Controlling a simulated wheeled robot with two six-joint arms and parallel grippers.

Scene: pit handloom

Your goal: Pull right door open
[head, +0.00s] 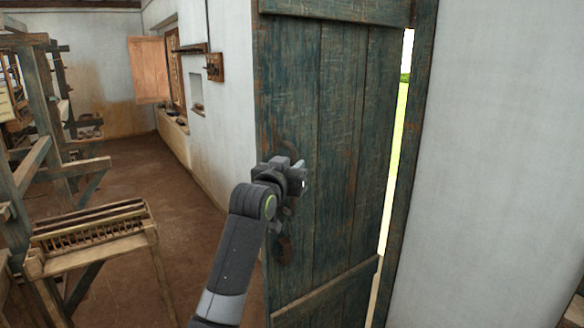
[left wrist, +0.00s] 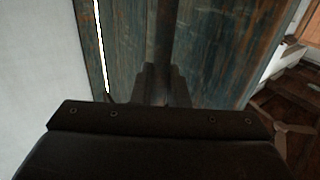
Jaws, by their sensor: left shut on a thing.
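The right door (head: 335,160) is a weathered blue-green plank door, standing partly open with a bright strip of outdoors between it and the post on its right. Its dark metal handle (head: 287,150) is near the left edge; my gripper and arm hide its middle. My left gripper (head: 290,182) is at the handle and shut on it. In the left wrist view the fingers (left wrist: 160,88) close around a dark upright bar in front of the planks. My right gripper is in neither view.
A wooden loom frame (head: 38,150) and a slatted wooden stand (head: 92,240) are on the left. Bare brown floor (head: 165,190) lies between them and the door. A white wall (head: 500,150) fills the right side.

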